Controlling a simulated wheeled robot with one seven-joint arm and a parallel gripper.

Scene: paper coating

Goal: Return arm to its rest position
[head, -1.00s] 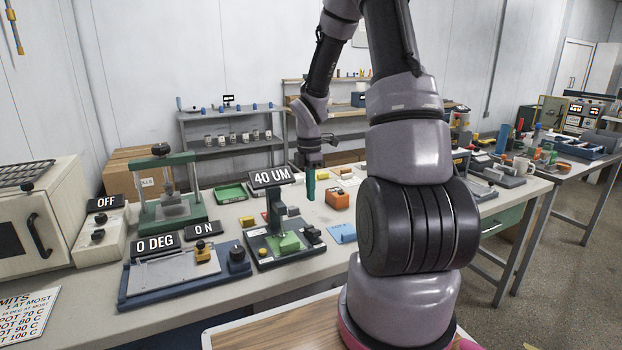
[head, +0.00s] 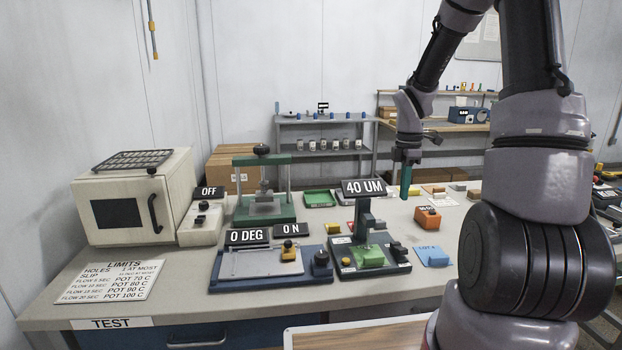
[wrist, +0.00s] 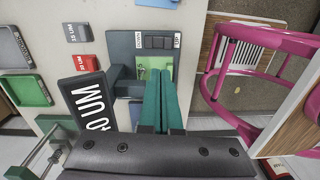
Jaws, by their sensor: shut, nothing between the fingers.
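My arm stands at the right of the head view, bent over the bench. My gripper (head: 404,193) points down with its green fingers together and nothing between them. It hangs above the bench, just right of the thickness gauge (head: 365,215) with the "40 UM" sign, and looks apart from it. In the wrist view the closed fingers (wrist: 161,72) overlap the gauge's green pad (wrist: 141,73). The "40 UM" sign (wrist: 90,100) is just left of the fingers there.
The gauge, the blue coating plate (head: 262,262), the green press (head: 264,160) and an orange block (head: 428,217) crowd the bench (head: 190,285). A cream oven (head: 135,205) stands at left. Shelves (head: 330,122) are behind. The air above the bench front looks clear.

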